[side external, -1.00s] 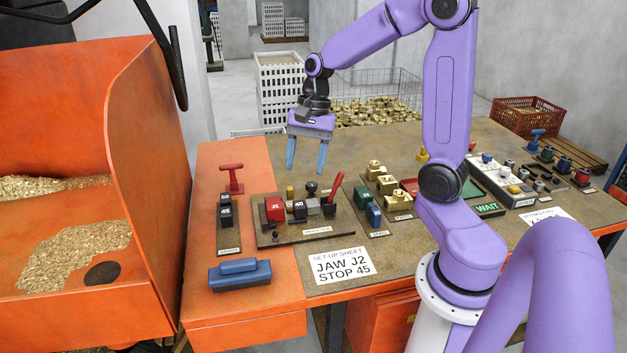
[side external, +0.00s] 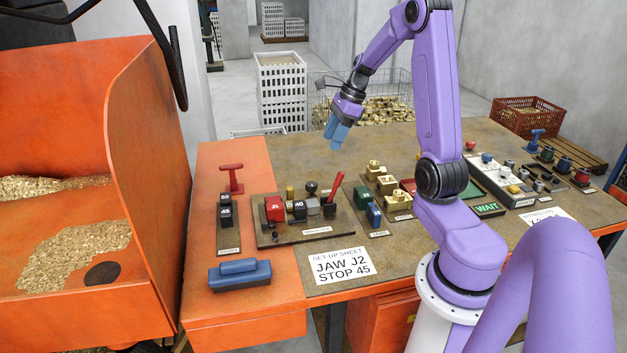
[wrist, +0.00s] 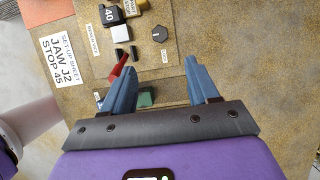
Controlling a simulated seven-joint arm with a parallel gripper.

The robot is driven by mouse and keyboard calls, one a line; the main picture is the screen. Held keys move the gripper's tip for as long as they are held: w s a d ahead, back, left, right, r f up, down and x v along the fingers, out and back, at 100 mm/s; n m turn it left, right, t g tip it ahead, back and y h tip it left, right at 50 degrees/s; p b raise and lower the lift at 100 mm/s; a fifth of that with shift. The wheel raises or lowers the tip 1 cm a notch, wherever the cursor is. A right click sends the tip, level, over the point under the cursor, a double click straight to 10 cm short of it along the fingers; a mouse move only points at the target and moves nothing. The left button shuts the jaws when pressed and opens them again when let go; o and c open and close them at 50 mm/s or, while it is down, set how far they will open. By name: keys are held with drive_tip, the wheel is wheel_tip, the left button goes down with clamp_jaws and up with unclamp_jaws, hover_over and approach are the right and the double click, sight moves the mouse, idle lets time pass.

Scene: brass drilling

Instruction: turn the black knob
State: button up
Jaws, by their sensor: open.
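A black knob (side external: 311,187) stands at the back of the fixture board, behind a grey block. In the wrist view the black knob (wrist: 158,33) is a dark, faceted disc with a light mark on top, above the opening between the fingers. My gripper (side external: 335,136) is in the air above the table, behind and to the right of the knob in the side view. In the wrist view my gripper (wrist: 159,64) has its two blue fingers apart with nothing held between them. The knob is clear of both fingers.
A red lever (side external: 335,190) stands close to the knob's right. A block marked 40 (side external: 299,210) and a red block (side external: 274,208) share the board. Brass parts (side external: 375,168) stand to the right. The table behind the board (side external: 280,155) is clear.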

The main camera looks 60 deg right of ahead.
sight(312, 184)
drive_tip(key=x, duration=1.4)
drive_tip(key=shift+w+a+f, duration=0.1)
drive_tip(key=shift+a+f, duration=0.05)
drive_tip(key=shift+f, duration=0.2)
drive_tip(key=c, duration=1.1)
drive_tip(key=shift+o, duration=0.2)
